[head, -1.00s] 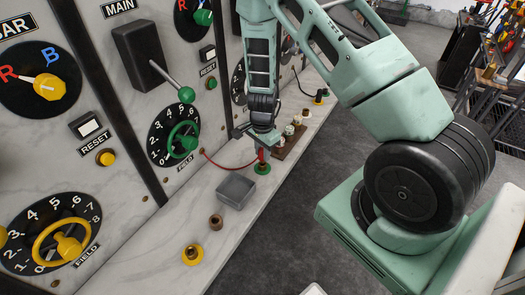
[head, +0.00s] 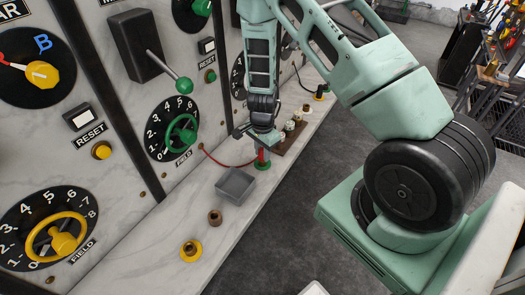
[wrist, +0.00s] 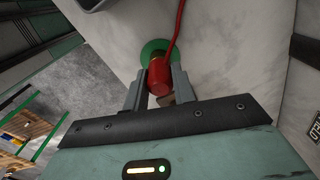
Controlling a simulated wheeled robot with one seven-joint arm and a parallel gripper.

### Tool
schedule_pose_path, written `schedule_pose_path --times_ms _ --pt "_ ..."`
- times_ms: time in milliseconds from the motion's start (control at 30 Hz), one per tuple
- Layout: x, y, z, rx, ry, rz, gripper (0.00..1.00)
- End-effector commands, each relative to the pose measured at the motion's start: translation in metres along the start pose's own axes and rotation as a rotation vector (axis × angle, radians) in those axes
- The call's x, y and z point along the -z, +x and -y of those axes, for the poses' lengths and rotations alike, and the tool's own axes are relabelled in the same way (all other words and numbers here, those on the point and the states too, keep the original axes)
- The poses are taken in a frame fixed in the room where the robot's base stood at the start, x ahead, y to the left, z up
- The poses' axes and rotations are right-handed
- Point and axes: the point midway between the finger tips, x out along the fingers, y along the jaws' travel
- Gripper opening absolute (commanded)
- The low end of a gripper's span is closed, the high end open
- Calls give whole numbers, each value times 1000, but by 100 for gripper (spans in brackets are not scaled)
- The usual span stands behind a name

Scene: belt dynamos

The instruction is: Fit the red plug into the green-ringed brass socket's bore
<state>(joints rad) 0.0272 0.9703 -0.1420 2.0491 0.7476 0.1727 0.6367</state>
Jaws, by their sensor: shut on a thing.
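The red plug (head: 263,155) is held by my gripper (head: 262,146) just over the green-ringed socket (head: 262,166) on the marble ledge. In the wrist view, the red plug (wrist: 159,77) sits between the two fingers of my gripper (wrist: 160,86), with its red cable running up the picture. The green ring (wrist: 154,48) shows behind the plug and is partly covered by it. The brass and the bore are hidden, so I cannot tell whether the plug's tip is above the bore or in it.
A brown socket (head: 215,217) and a yellow-ringed socket (head: 191,251) are nearer. A strip with pale-topped pieces (head: 290,132) lies beyond. The panel with dials and levers rises at the left.

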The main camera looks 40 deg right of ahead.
Motion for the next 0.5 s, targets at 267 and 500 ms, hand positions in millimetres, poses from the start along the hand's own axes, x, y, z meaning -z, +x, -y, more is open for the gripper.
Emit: schedule_pose_path --times_ms 267,500 --pt "0 3 0 0 0 0 51" --pt "0 3 0 0 0 0 51"
